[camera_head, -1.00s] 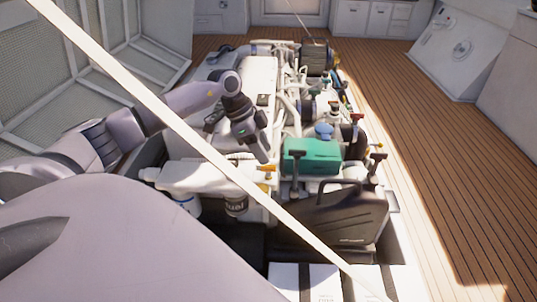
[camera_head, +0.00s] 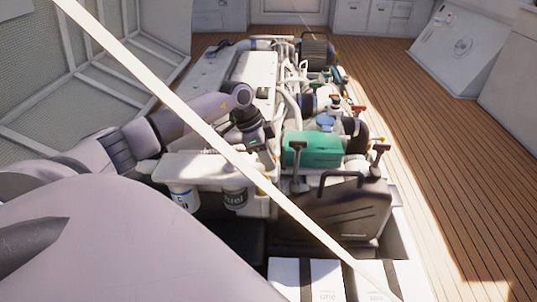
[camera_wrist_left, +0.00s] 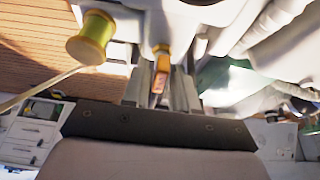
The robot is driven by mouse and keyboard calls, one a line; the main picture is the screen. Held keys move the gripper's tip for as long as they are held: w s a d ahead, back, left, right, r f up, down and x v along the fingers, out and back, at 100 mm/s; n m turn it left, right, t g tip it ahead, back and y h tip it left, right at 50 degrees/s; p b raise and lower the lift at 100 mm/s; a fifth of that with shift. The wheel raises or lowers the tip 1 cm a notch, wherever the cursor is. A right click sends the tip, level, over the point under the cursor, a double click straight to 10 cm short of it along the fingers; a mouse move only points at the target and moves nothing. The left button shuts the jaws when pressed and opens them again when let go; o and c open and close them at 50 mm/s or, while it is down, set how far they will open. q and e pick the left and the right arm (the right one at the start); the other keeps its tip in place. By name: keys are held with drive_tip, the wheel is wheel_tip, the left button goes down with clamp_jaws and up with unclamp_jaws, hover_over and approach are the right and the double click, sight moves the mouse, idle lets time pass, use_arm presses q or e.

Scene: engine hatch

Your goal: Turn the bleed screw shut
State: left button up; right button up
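The bleed screw, as I take it, is the small orange-yellow tab with a brassy top (camera_wrist_left: 161,64) in the left wrist view. My left gripper (camera_wrist_left: 160,90) is around it, with one grey finger on each side. The fingers look apart, and I cannot tell whether either one touches the tab. In the head view my left gripper (camera_head: 258,148) points down over the near end of the engine, beside the green box. Its fingertips are partly hidden by the pale diagonal bar, and the screw cannot be made out clearly there. My right gripper is not in view.
The green box (camera_head: 312,149) and a dark jerrycan (camera_head: 340,212) stand right of the gripper. A white filter (camera_head: 184,196) and a fuel filter (camera_head: 235,197) hang below. A pale bar (camera_head: 200,137) crosses the view. A green-yellow cylinder (camera_wrist_left: 92,38) shows in the wrist view.

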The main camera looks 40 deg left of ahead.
use_arm(q)
clamp_jaws()
